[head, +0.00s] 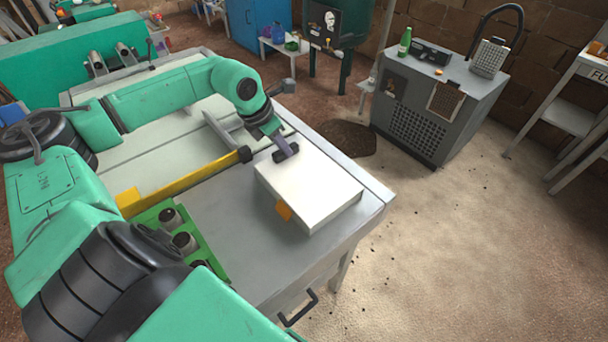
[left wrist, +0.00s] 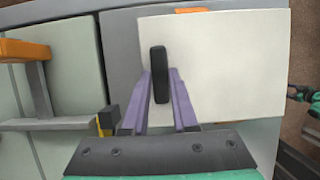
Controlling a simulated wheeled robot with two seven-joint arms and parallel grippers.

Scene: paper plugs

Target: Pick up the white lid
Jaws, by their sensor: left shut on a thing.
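The white lid (head: 312,196) is a flat white slab at the right end of the grey workbench, with an orange tab (head: 284,210) on its near side. A short black handle (left wrist: 158,75) stands on its top. My left gripper (head: 285,152) reaches down to the lid from the left. In the left wrist view its purple fingers are on both sides of the black handle, shut on it. The lid (left wrist: 225,60) fills the upper right there. I cannot tell whether its underside is clear of what lies below.
A yellow bar (head: 190,184) and a green block with dark round plugs (head: 182,240) are left of the lid on the workbench (head: 330,247). A grey cabinet (head: 430,105) stands behind on the right. The floor right of the bench is open.

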